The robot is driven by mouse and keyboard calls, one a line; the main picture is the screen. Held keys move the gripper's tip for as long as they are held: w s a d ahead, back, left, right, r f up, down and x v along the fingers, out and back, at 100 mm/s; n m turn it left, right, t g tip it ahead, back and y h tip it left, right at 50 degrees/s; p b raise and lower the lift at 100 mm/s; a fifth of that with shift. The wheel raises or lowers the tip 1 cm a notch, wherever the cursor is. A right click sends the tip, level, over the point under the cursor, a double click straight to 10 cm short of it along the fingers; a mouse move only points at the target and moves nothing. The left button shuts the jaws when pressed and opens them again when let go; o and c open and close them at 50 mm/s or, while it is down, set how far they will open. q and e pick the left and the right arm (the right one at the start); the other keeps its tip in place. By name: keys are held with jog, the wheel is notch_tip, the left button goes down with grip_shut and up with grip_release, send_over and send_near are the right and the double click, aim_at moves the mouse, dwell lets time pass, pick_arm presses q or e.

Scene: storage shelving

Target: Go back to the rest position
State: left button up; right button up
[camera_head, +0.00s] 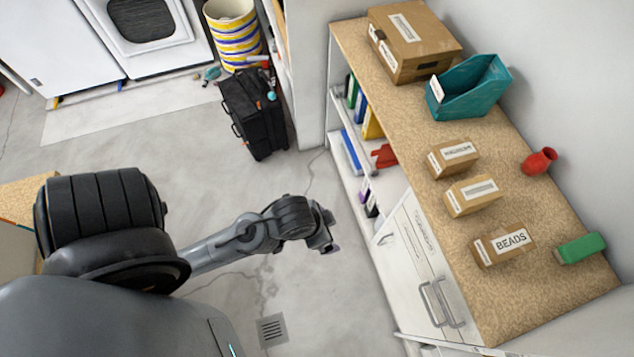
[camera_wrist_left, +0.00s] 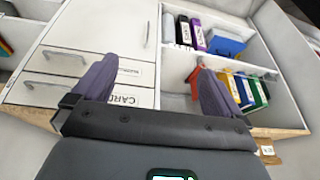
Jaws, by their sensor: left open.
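My left gripper (camera_head: 331,234) is in the middle of the head view, over the floor and to the left of the storage shelving. In the left wrist view, my left gripper (camera_wrist_left: 153,85) has its two purple-grey fingers wide apart with nothing between them. It points at the white cabinet front, apart from it. My right gripper does not show in either view.
The shelving (camera_head: 602,286) stands at the right, with boxes, a teal holder (camera_head: 470,88), a red vase (camera_head: 539,161) and a green object (camera_head: 580,248) on top. A black suitcase (camera_head: 252,112) stands behind. The floor (camera_head: 335,310) around the gripper is clear.

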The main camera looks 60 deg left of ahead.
pick_arm(q)
jog(key=shift+s+d+g, duration=0.1)
jog(key=shift+s+g, duration=0.2)
jog(key=shift+s, duration=0.85)
notch_tip(320, 180, up, 9)
jog(key=p, duration=0.9)
jog(key=shift+r, duration=0.2)
